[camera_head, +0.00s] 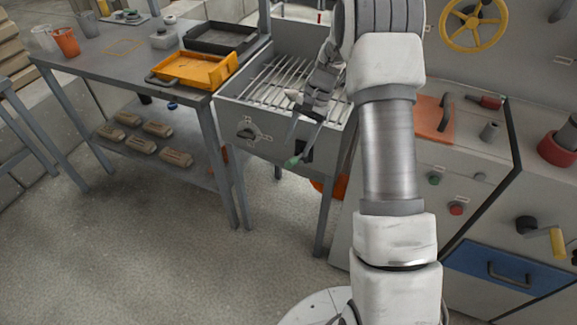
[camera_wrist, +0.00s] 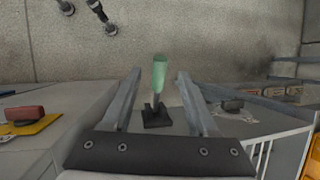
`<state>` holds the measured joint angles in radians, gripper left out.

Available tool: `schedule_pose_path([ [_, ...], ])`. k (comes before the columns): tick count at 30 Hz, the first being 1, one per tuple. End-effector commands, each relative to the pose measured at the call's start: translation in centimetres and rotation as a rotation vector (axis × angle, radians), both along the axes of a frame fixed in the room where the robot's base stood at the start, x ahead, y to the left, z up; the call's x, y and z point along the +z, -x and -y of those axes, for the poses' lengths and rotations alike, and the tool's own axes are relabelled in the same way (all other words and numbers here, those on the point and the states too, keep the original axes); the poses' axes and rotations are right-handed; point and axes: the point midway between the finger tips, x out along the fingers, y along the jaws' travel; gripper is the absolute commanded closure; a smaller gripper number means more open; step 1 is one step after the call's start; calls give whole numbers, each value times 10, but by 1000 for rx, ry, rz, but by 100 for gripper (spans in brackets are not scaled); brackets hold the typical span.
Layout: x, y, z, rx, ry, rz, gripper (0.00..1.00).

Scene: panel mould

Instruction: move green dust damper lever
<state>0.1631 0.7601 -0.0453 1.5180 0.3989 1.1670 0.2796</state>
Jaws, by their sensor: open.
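The green dust damper lever (camera_head: 292,161) sticks out from a black base plate (camera_head: 304,150) on the front of the grated table. In the wrist view the lever's green grip (camera_wrist: 160,72) is upright in the picture and its dark base (camera_wrist: 157,115) shows below. My gripper (camera_head: 305,124) is open and empty, just above the lever. In the wrist view its two fingers lie on the left and right of the lever, with gaps on both sides. No contact shows, and I cannot tell how far the fingertips are from the grip in depth.
The grated table (camera_head: 228,108) has another dark fitting (camera_head: 246,133) on its front, left of the lever. A workbench (camera_head: 105,62) with an orange tray (camera_head: 193,70) stands at left. A grey cabinet with buttons (camera_head: 434,178) stands close at right. The floor in front is clear.

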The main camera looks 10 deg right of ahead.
Motion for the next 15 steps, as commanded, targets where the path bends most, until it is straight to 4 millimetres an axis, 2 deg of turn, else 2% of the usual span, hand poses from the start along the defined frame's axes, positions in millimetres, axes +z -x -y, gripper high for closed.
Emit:
schedule_pose_path([
  [1,-12,3,-5,2,-1,-3,40],
  [6,-43,9,-18,2,-1,-2,40],
  [10,-60,12,-24,1,0,-1,40],
  [15,-70,14,-29,1,0,1,40],
])
